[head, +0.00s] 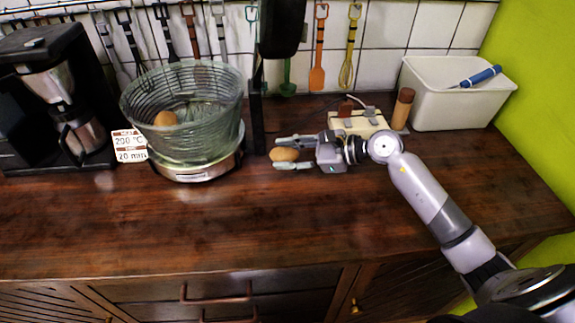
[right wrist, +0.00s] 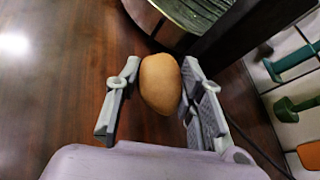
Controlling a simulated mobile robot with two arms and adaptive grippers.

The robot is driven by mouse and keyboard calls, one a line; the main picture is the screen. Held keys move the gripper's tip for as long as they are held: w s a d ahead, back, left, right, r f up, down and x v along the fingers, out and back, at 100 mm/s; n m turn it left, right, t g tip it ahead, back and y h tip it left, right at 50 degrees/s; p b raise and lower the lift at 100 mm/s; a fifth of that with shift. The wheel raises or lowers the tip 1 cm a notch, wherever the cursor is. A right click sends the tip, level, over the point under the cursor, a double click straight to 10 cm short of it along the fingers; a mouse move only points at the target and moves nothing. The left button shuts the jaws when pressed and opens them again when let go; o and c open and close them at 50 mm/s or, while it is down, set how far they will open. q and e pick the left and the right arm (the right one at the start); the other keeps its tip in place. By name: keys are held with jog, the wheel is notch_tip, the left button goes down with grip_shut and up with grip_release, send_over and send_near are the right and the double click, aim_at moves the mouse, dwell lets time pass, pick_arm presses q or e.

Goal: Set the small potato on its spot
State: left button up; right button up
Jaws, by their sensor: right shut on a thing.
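The small brown potato (head: 284,154) is between the fingers of my right gripper (head: 282,153), just right of the glass bowl and the dark post. In the right wrist view the potato (right wrist: 160,84) shows between the two grey fingers (right wrist: 160,95), which are shut on it. Whether the potato touches the counter I cannot tell. Another round brown thing, like a potato (head: 165,119), shows in the ribbed glass bowl (head: 185,140). No marked spot stands out in these views. My left gripper is not in view.
The bowl stands on a round metal scale (head: 196,172). A coffee machine (head: 55,95) and a small sign (head: 130,146) are at left. A white bin (head: 450,100), a brown bottle (head: 402,108) and a cream box (head: 357,122) stand back right. The front counter (head: 180,230) is clear.

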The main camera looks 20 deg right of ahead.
aim_at(288, 176)
jog(key=shift+f, duration=2.15)
jog(key=shift+f, duration=0.15)
jog(key=o, duration=0.9)
